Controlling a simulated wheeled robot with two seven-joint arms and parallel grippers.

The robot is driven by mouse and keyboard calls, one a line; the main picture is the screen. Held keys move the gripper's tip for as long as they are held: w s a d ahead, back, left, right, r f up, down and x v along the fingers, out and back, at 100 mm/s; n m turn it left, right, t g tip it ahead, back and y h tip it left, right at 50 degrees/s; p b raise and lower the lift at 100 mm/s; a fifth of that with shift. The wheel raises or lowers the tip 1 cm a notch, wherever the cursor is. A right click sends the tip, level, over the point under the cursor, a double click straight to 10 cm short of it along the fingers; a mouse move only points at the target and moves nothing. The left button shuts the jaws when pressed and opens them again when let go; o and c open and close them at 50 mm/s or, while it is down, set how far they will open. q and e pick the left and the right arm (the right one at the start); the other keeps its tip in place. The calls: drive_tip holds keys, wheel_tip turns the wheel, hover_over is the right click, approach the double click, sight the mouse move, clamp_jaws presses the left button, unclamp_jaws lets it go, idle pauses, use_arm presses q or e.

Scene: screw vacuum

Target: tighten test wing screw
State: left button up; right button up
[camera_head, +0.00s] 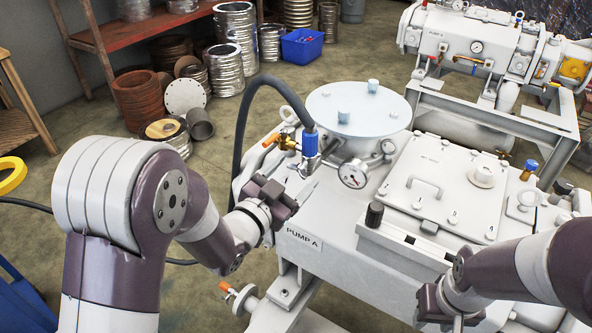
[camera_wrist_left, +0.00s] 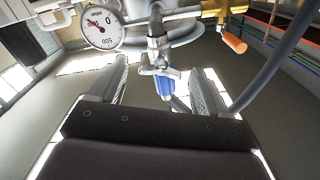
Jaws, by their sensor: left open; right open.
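The silver wing screw (camera_wrist_left: 170,72) shows in the left wrist view, with a blue fitting (camera_wrist_left: 165,88) beside it. In the head view the blue fitting (camera_head: 310,144) hangs at the end of the dark hose; I cannot make out the screw clearly there. My left gripper (camera_head: 304,186) is open near the fitting, above the PUMP A frame. In the wrist view its two fingers stand apart on either side of the wing screw, with gaps showing. My right gripper (camera_head: 450,312) is open at the lower right, away from the screw; its fingertips are mostly hidden.
A pressure gauge (camera_head: 353,173), also in the wrist view (camera_wrist_left: 102,27), sits close to the fitting. An orange-handled brass valve (camera_head: 284,141) and the dark hose (camera_head: 245,115) are near my left gripper. The pump's flat cover (camera_head: 440,185) lies to the right.

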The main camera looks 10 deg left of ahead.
use_arm(q)
drive_tip(key=shift+x, duration=0.85)
drive_tip(key=c, duration=1.1)
drive_tip(key=shift+o, duration=0.2)
drive_tip(key=shift+f+m+b, duration=0.35)
drive_tip(key=shift+m+b, duration=0.35)
drive_tip(key=shift+b, duration=0.45)
drive_tip(key=shift+r+m, duration=0.15)
drive_tip(key=shift+m, duration=0.15)
drive_tip(key=shift+r, duration=0.15)
drive_tip(key=o, duration=1.1)
drive_tip(key=shift+c, duration=0.2)
